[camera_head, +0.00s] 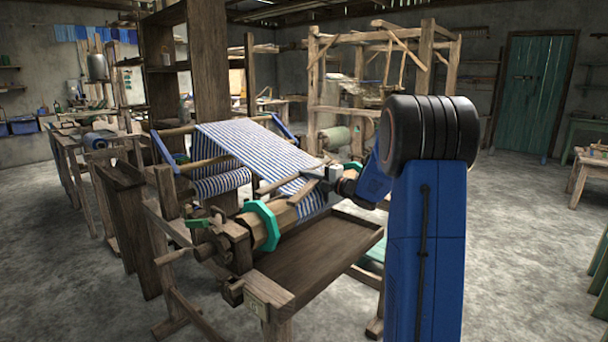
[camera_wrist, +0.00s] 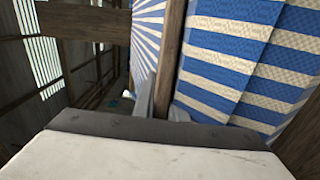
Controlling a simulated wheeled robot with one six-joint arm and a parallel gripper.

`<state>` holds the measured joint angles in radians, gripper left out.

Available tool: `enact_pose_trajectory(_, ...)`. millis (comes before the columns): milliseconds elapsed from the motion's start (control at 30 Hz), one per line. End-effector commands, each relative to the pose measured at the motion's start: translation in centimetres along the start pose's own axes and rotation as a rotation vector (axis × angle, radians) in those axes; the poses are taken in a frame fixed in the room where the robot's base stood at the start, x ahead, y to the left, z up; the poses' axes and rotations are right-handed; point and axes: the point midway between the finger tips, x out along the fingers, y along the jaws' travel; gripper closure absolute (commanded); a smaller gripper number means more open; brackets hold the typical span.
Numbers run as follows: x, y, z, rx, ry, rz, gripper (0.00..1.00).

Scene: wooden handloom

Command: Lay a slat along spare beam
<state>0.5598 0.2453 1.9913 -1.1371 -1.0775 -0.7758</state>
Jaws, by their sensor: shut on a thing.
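My gripper (camera_head: 319,177) is above the striped cloth near the front of the loom, shut on a thin brown wooden slat (camera_head: 273,185). In the wrist view the slat (camera_wrist: 170,50) runs upward from between my fingertips (camera_wrist: 163,107), in front of the blue-and-white cloth (camera_wrist: 225,60). A wooden beam (camera_head: 285,215) with green end discs (camera_head: 264,226) lies across the loom's front, below the slat. The cloth (camera_head: 262,150) comes down towards this beam and covers part of it. I cannot tell whether the slat touches the cloth. My arm hides the right part.
A shallow dark wooden tray (camera_head: 320,250) sits below and in front of the beam. A loom post (camera_head: 208,65) rises behind the cloth, and another wooden frame (camera_head: 383,60) stands at the back. The floor at right (camera_head: 520,230) is clear.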

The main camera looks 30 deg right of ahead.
Motion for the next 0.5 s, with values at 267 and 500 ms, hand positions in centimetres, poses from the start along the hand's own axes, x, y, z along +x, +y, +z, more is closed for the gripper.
enact_pose_trajectory(267,-1.8,-1.0,-0.1,0.004,-0.001,-0.005,1.00)
enact_pose_trajectory(500,-3.4,-1.6,-0.1,0.005,-0.002,-0.009,1.00)
